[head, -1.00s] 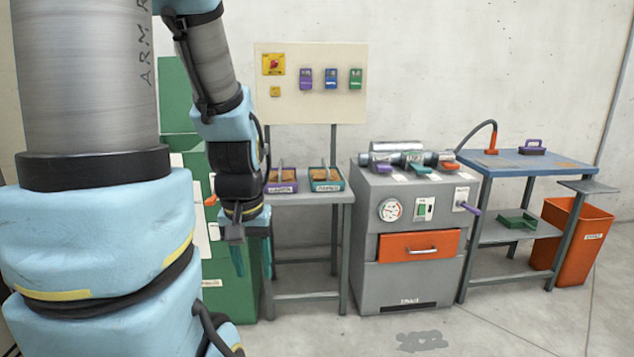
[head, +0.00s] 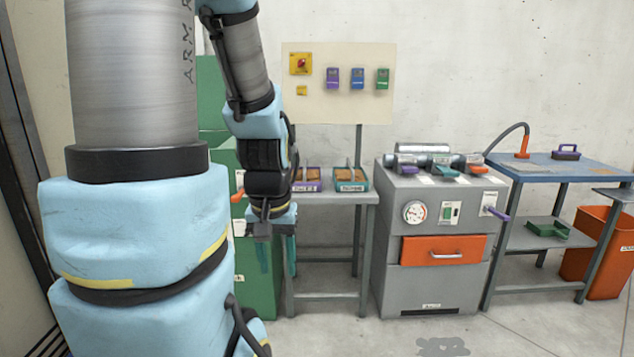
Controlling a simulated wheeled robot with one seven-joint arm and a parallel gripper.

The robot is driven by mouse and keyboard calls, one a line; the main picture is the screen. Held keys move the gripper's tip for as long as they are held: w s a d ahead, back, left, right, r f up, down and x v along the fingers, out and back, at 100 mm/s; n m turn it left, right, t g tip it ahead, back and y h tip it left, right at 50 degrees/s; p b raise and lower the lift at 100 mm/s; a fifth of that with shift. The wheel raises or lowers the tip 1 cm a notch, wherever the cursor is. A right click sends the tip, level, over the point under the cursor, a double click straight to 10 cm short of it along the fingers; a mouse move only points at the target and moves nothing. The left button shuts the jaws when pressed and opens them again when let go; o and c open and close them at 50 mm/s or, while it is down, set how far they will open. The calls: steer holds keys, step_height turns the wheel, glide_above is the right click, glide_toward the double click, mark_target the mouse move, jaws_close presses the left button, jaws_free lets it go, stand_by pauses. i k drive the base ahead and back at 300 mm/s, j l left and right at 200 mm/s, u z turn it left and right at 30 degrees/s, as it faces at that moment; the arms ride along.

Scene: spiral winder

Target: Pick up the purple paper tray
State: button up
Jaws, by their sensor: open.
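The purple paper tray (head: 309,187) sits on the left part of a small grey table, with brown material inside it. Its left edge lies close behind my arm in the picture. A teal tray (head: 351,186) with similar brown contents stands to its right, a small gap apart. My gripper (head: 277,256) hangs with its teal fingers pointing down and apart, nothing visible between them. In the picture it is below and left of the purple tray and not touching it.
The grey table (head: 362,198) stands beside a grey machine (head: 400,280) with an orange drawer (head: 425,251). A panel (head: 345,110) with switch boxes rises behind the trays. A green cabinet (head: 256,290) is at left. The floor in front is clear.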

mark_target(308, 180)
steer(key=i+u, duration=0.1)
steer(key=u, duration=0.5)
steer(key=i+l+u, duration=0.25)
steer(key=l+u, duration=0.2)
steer(key=i+l+u, duration=0.25)
steer(key=l, duration=0.15)
steer(key=l+u, duration=0.2)
steer(key=i+l, duration=0.1)
steer(key=l, duration=0.4)
steer(key=i+l+u, duration=0.1)
steer(key=l, duration=0.4)
steer(key=i+l, duration=0.15)
steer(key=l, duration=0.35)
steer(key=i+l, duration=0.1)
steer(key=l, duration=0.4)
steer(key=i+l+u, duration=0.1)
steer(key=l, duration=0.4)
